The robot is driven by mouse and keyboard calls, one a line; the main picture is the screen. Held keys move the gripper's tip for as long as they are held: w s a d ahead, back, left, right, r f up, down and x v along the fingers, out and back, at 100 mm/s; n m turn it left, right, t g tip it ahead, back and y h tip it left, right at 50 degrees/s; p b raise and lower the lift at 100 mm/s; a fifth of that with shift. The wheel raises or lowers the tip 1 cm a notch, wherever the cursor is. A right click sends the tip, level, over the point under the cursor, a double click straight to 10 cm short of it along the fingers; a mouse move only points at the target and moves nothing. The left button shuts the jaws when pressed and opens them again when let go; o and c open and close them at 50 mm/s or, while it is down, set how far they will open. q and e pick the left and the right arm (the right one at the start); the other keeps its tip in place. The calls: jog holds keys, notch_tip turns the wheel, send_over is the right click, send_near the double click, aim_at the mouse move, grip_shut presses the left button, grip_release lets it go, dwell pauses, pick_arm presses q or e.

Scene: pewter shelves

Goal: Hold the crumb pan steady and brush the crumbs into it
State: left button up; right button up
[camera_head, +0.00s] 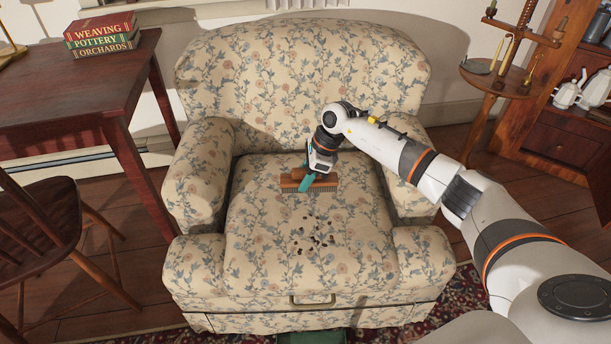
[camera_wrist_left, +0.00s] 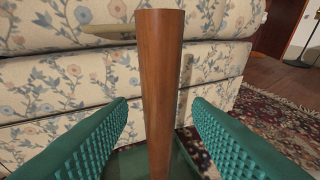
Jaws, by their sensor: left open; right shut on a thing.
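Dark crumbs (camera_head: 316,238) lie scattered on the seat of the floral armchair (camera_head: 262,215). A wooden brush (camera_head: 325,182) with dark bristles is on the seat behind the crumbs. My right gripper (camera_head: 307,180) is shut on it. A green crumb pan (camera_head: 312,338) shows at the bottom edge of the head view, in front of the chair; most of it is out of frame. In the left wrist view its upright wooden handle (camera_wrist_left: 161,70) stands between the open teal fingers of my left gripper (camera_wrist_left: 158,105), with gaps either side. My left gripper does not show in the head view.
A dark wooden table (camera_head: 85,85) with stacked books (camera_head: 100,35) and a chair (camera_head: 40,225) stand at left. A small round stand (camera_head: 497,80) and a cabinet (camera_head: 560,125) are at right. A patterned rug (camera_wrist_left: 275,120) lies in front.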

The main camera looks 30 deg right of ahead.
pick_arm(q)
jog(key=shift+x, duration=0.8)
grip_shut()
dwell(0.6)
